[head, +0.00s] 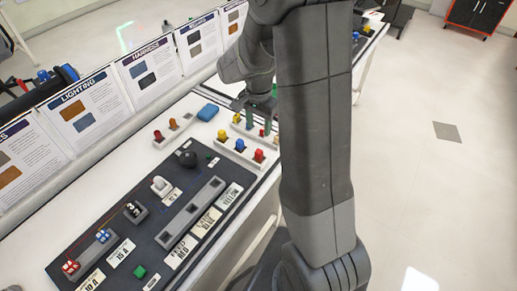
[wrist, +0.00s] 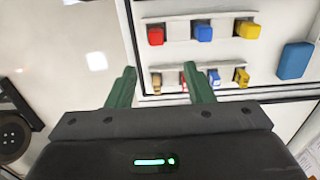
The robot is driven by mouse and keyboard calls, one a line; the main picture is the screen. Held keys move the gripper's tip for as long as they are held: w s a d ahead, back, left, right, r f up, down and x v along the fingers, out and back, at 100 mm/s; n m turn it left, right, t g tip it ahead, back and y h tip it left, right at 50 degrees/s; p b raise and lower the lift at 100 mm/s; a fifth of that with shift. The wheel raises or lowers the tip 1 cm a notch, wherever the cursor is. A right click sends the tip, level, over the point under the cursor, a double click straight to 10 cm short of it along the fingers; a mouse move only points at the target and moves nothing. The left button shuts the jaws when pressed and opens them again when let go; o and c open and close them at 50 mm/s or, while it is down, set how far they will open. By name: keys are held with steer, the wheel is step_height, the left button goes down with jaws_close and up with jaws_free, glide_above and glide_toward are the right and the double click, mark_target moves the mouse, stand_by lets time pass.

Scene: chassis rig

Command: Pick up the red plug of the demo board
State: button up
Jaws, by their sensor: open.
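A red plug (head: 258,155) stands at the near end of a rack on the white bench, beside a blue plug (head: 239,145) and a yellow plug (head: 221,135). In the wrist view the red plug (wrist: 155,36) is at the left of the upper row. A second red piece (wrist: 184,80) in the lower row is partly hidden by my right finger. My gripper (wrist: 159,68) is open and empty, its green fingers apart over the lower row's left end. In the head view my arm partly hides it. Which plug belongs to the demo board is not clear.
A dark panel (head: 135,250) with switches, labels and small red and blue parts lies at the near left. A blue block (head: 208,112) lies by the racks. Upright signs (head: 85,110) line the bench's back edge. The floor at right is mostly clear.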

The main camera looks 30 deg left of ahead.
mark_target(259, 151)
step_height(259, 151, down, 7)
steer(key=shift+d+f, duration=0.1)
steer(key=shift+s+d+f+p, duration=0.1)
steer(key=shift+f+p, duration=0.1)
steer(key=shift+f, duration=0.7)
steer(key=shift+s+f+p, duration=0.15)
steer(key=shift+f+p, duration=0.1)
steer(key=shift+f, duration=0.6)
steer(key=shift+s+d+f+p, duration=0.1)
steer(key=shift+f+p, duration=0.1)
steer(key=shift+f, duration=0.7)
steer(key=shift+c, duration=0.2)
jaws_close()
